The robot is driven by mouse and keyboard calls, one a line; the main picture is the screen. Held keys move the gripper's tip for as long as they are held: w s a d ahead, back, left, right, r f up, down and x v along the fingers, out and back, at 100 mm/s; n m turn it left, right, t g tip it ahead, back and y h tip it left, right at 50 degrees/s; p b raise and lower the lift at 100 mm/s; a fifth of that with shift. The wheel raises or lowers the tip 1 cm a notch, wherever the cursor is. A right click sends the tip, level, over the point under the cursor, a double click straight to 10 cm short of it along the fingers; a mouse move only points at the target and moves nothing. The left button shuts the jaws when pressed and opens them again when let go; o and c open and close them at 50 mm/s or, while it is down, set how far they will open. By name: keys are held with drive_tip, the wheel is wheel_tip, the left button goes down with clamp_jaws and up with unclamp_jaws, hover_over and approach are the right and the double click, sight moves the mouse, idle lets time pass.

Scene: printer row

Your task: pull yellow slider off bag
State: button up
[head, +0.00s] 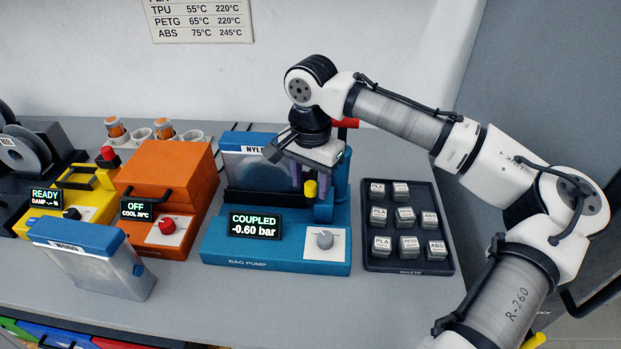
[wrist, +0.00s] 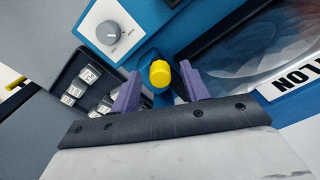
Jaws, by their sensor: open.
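The yellow slider (head: 310,190) is a small ribbed knob beside the right end of the bag (head: 262,168) labelled NYLON. The bag stands upright in the blue bag pump (head: 222,250). My gripper (head: 309,181) is over the pump with its purple fingers pointing down. In the wrist view the slider (wrist: 160,74) lies between the two open fingers of my gripper (wrist: 160,83), and gaps show on both sides. Part of the bag (wrist: 295,88) shows at the right there. My gripper hides part of the bag's top right in the head view.
A black tray (head: 452,255) of labelled blocks stands right of the pump. An orange box (head: 160,165) and a yellow device (head: 103,201) stand left. Another blue-topped bag (head: 95,262) labelled WOOD stands at the front left.

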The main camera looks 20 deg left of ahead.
drive_tip(key=shift+c, duration=0.5)
clamp_jaws()
drive_tip(key=shift+d, duration=0.1)
drive_tip(key=shift+w+d+p, duration=0.2)
drive_tip(key=shift+d, duration=0.3)
drive_tip(key=shift+w+d+p, duration=0.15)
drive_tip(key=shift+d+p, duration=0.05)
drive_tip(key=shift+d, duration=0.3)
drive_tip(key=shift+o, duration=0.5)
unclamp_jaws()
drive_tip(key=shift+d, duration=0.15)
